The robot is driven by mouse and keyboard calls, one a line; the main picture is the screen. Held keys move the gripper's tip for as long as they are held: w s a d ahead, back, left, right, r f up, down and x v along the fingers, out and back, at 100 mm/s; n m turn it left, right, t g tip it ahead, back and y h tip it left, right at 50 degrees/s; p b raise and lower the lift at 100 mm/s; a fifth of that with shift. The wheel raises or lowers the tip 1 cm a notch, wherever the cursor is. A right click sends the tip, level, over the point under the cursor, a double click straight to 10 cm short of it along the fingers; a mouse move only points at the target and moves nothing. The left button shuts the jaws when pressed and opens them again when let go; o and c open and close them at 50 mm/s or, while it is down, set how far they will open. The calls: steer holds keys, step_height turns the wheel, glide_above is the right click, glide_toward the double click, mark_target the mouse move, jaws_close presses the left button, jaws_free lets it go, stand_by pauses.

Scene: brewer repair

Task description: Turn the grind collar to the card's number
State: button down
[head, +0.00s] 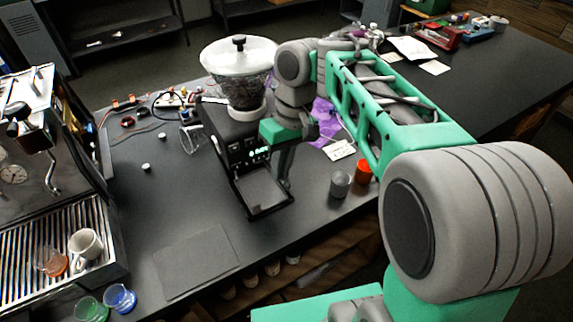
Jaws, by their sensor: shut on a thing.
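The coffee grinder (222,137) stands on the dark bench, with a lit display on its front. The grind collar (248,110) is the pale ring under the clear, white-lidded hopper (239,70). Its marks are too small to read. My gripper (284,170) is at the grinder's right side, below and right of the collar, with the arm reaching in from the right. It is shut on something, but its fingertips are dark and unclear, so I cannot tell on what. A white card (340,150) with dark writing lies on the bench right of the grinder; its number is unreadable.
A grey cup (340,184) and an orange cup (363,172) stand right of the grinder, near the bench edge. The espresso machine (60,190) fills the left. A dark mat (195,262) lies in front. Wires and small parts lie behind left. The bench left of the grinder is mostly clear.

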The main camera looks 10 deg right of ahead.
stand_by(0.3)
steer(key=c, duration=1.5)
jaws_free()
step_height(320, 180, up, 8)
steer(key=d+p, duration=0.1)
steer(key=p, duration=0.3)
steer(key=shift+w+d+f, duration=0.15)
steer(key=shift+w+d, duration=0.1)
steer(key=shift+w, duration=0.05)
